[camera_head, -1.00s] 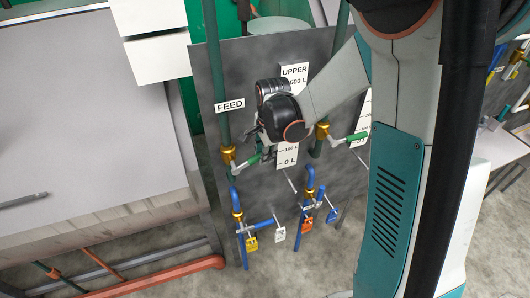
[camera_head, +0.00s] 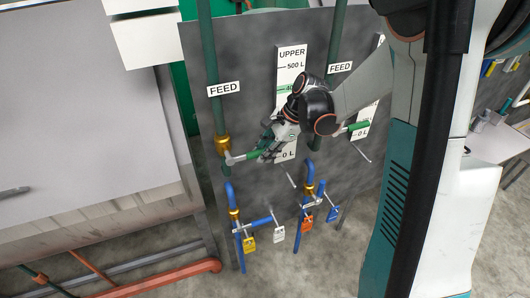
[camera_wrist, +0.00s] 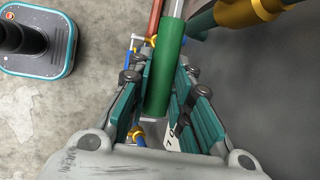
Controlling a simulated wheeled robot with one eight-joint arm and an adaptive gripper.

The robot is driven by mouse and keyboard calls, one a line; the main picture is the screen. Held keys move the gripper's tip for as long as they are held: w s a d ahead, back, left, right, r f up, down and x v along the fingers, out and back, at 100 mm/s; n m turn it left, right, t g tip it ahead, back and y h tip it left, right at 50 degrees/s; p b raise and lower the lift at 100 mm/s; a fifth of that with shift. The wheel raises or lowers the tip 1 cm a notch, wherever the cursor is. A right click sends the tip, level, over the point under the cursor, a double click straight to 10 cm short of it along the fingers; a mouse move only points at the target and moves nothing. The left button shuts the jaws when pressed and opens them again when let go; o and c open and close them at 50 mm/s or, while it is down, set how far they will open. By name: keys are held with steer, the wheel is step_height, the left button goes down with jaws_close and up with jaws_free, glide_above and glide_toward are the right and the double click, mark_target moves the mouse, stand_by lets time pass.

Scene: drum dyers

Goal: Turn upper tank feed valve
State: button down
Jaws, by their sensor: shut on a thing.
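The upper tank feed valve (camera_head: 223,146) is a brass body on a green vertical pipe under a FEED label, left of the UPPER level scale (camera_head: 290,72). Its lever, with a green grip (camera_head: 252,155), points right, nearly level. My gripper (camera_head: 268,150) is at the right end of that grip and shut on it. In the wrist view the green grip (camera_wrist: 165,70) lies lengthwise between the teal finger pads of my gripper (camera_wrist: 158,92). The brass body (camera_wrist: 252,10) shows at the top. My gripper's far side is hidden in the head view.
A second FEED pipe with a green-gripped lever (camera_head: 358,127) stands to the right, partly behind my arm. Below are blue pipes with brass valves and blue levers, a yellow padlock (camera_head: 249,244), an orange padlock (camera_head: 307,224) and tags. A grey panel (camera_head: 245,70) stands behind.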

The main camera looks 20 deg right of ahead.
steer(key=c, duration=1.4)
jaws_free()
steer(key=shift+c, duration=0.2)
steer(key=v, duration=1.2)
